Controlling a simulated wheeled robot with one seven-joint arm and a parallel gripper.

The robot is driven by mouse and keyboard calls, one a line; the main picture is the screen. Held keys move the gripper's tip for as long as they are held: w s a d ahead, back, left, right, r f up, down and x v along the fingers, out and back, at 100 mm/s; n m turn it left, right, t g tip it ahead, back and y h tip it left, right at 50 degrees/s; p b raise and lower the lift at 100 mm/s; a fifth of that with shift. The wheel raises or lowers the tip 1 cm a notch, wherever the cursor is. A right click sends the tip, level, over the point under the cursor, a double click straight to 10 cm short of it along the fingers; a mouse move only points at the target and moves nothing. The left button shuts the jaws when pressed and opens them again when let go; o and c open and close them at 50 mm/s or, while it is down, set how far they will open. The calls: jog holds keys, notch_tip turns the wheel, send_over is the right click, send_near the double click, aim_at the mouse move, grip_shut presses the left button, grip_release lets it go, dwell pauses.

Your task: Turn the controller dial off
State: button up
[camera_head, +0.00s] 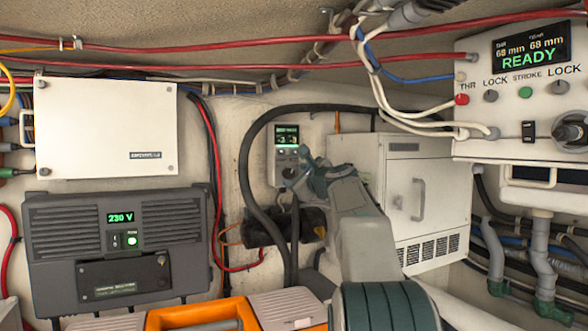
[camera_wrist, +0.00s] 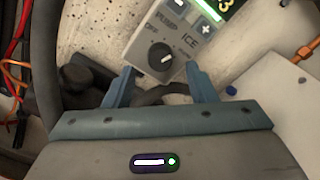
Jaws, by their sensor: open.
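The controller (camera_head: 287,137) is a small light-grey wall unit with a green-lit screen; it also shows in the wrist view (camera_wrist: 205,32). Its round black dial (camera_wrist: 160,57) has a short white mark on its right side, pointing roughly toward the ICE label. PUMP and ICE can be read, and a fainter label at the left looks like OFF. My gripper (camera_wrist: 160,72) is open, its two blue-grey fingers spread on either side below the dial, with nothing held. In the head view my gripper (camera_head: 296,180) covers the controller's lower part; contact with the dial cannot be told.
A thick black hose (camera_head: 244,165) loops around the controller. A white vented cabinet (camera_head: 402,200) stands close on the right. A dark inverter (camera_head: 115,245) is at the left. A panel reading READY (camera_head: 515,110) is at upper right.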

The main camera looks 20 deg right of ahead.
aim_at(291, 174)
jog(key=shift+w+p, duration=0.55)
jog(key=shift+w, duration=1.2)
jog(key=shift+c, duration=0.3)
